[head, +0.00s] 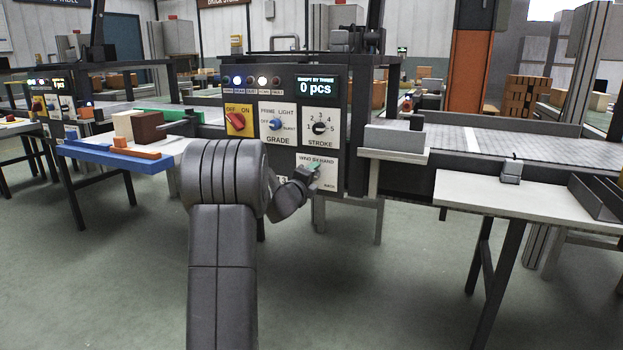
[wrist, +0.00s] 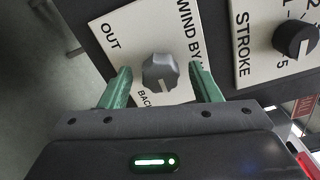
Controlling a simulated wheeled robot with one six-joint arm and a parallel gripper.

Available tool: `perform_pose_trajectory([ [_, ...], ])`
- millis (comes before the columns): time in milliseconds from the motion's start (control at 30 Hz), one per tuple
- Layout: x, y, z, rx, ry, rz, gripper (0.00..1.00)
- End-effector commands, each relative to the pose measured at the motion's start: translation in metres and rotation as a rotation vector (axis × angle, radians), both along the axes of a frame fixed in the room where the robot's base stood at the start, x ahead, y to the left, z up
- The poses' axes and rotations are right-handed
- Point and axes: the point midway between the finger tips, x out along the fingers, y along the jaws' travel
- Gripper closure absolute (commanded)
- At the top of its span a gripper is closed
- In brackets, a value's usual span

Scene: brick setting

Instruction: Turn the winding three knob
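The winding knob (wrist: 161,73) is a grey, lobed knob with a white pointer line, on a white plate (wrist: 150,30) lettered "WIND BY HAND", "OUT" and "BACK". In the wrist view the pointer line faces down toward my gripper. My gripper (wrist: 160,70) has two green fingers, open, one on each side of the knob, with gaps visible on both sides. In the head view the plate (head: 328,182) is at the panel's lower right, and my arm and gripper (head: 312,172) hide the knob there.
The black stroke knob (head: 319,128) sits just above the plate; it is at right in the wrist view (wrist: 295,40). A blue grade knob (head: 276,125) and a red off/on switch (head: 237,121) are upper left. A grey box (head: 395,138) on a ledge is right of the panel.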

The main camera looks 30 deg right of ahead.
Motion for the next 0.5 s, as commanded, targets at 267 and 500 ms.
perform_pose_trajectory([
  [267, -0.006, 0.009, 0.001, 0.000, 0.001, 0.001, 0.43],
  [500, -0.035, 0.043, 0.002, 0.000, 0.002, 0.003, 0.43],
])
